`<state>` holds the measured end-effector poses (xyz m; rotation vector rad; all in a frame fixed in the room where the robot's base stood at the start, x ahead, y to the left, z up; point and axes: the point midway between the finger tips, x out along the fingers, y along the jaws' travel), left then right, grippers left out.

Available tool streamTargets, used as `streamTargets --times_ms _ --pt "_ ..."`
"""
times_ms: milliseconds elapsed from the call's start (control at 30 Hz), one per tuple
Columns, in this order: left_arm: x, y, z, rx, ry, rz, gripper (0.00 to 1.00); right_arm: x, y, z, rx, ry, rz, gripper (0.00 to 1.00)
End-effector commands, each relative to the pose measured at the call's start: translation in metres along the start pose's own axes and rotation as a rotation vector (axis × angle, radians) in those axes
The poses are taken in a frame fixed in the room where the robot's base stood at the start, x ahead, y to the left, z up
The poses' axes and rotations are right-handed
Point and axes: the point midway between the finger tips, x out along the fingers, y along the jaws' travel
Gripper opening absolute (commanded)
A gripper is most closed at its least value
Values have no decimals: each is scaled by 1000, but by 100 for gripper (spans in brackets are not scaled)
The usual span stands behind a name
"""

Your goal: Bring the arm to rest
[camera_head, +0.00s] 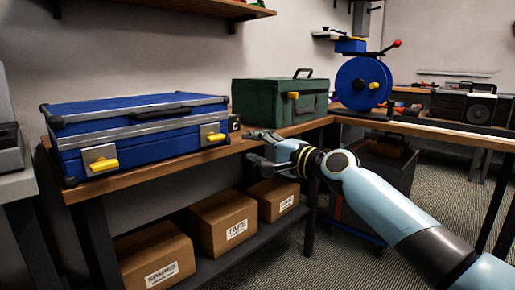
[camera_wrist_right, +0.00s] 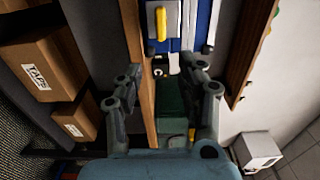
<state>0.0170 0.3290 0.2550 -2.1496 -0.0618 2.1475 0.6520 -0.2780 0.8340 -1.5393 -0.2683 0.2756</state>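My right arm (camera_head: 385,205), pale blue with black and yellow bands near the wrist, reaches in from the lower right in the head view. My right gripper (camera_head: 254,147) is in front of the bench edge, between the blue case and the green toolbox. Its two fingers stand apart with nothing held between them. The wrist view also shows the right gripper (camera_wrist_right: 162,72) with its fingers spread, over the wooden bench edge. My left arm and left gripper are not in view.
A blue case (camera_head: 140,130) with yellow latches and a green toolbox (camera_head: 270,102) stand on the wooden bench. A blue cable reel (camera_head: 350,85) stands farther back. Several cardboard boxes, including one marked TAPE (camera_head: 224,212), sit on the shelf below. Open floor (camera_head: 425,168) lies right of the bench.

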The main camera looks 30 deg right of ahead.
Motion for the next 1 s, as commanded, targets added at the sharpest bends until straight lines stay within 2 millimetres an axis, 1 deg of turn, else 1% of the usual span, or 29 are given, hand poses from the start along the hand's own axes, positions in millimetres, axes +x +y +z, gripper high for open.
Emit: streamTargets --times_ms 33,133,567,667,733,767,867,900,967,1000 --pt "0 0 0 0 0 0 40 -4 0 0 -1 -1 0 38" --pt "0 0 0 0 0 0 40 -7 0 0 1 0 0 38" --pt "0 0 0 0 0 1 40 -6 0 0 1 0 0 38" --pt "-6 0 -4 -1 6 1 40 -12 7 4 13 -1 20 38" --pt "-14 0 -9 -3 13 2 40 -22 26 11 43 1 59 38" --pt "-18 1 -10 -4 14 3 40 -27 40 12 57 7 86 38" --pt "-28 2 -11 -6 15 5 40 -51 104 16 80 41 216 38" --pt "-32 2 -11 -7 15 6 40 -64 134 16 72 58 280 38" --pt "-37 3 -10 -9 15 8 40 -88 180 20 45 78 378 38" --pt "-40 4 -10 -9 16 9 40 -106 210 22 21 86 445 38"
